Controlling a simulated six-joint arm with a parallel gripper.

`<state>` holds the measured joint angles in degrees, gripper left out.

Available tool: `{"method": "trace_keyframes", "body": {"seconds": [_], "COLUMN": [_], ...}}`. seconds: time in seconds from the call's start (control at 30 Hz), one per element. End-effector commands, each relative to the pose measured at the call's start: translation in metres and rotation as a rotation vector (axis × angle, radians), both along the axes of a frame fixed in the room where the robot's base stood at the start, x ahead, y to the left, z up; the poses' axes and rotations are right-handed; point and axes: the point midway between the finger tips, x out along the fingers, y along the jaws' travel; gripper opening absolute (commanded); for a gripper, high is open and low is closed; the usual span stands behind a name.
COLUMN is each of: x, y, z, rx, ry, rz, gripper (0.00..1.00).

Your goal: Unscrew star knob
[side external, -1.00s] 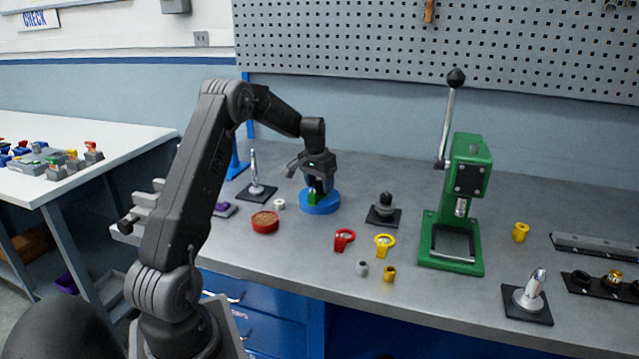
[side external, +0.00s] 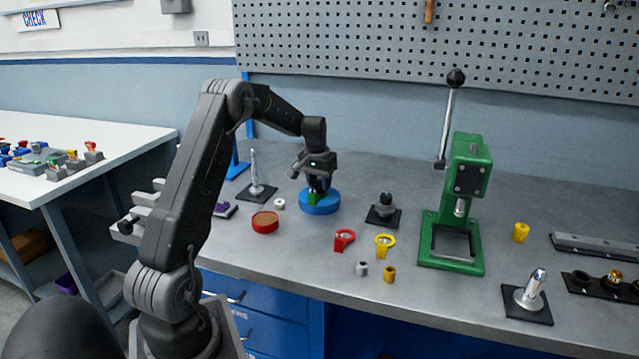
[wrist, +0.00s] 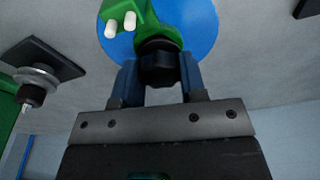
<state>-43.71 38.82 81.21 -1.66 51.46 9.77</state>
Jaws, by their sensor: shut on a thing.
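My gripper (side external: 318,188) points down over a round blue base (side external: 321,208) on the bench. In the wrist view my gripper (wrist: 158,82) has its two blue fingers shut on a dark knob (wrist: 158,62), one on each side. The knob sits on a green part (wrist: 150,22) with two white pegs, above the blue base (wrist: 205,25). In the side view the green part (side external: 314,199) shows just under the fingers, and the knob is mostly hidden there.
A red round tray (side external: 265,223) and a post on a black plate (side external: 257,180) stand to the left. A dark fixture (side external: 385,208), a red ring part (side external: 344,240), a yellow ring part (side external: 385,245) and a green press (side external: 458,210) are to the right.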

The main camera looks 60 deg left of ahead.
Motion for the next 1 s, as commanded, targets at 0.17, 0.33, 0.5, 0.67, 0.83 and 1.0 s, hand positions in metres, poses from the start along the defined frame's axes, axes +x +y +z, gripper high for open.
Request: {"method": "trace_keyframes", "body": {"seconds": [0.17,0.33,0.5,0.67,0.83,1.0], "x": [0.0,0.0,0.0,0.0,0.0,0.001], "y": [0.0,0.0,0.0,-0.001,-0.001,0.0], "z": [0.006,0.01,0.015,0.018,0.017,0.022], "rx": [0.001,-0.001,-0.001,-0.001,-0.001,0.0], "ry": [-0.001,0.0,0.0,0.0,0.0,-0.001], "rz": [-0.001,-0.002,-0.002,-0.002,-0.002,-0.002], "gripper": [0.06,0.06,0.06,0.06,0.06,0.06]}}
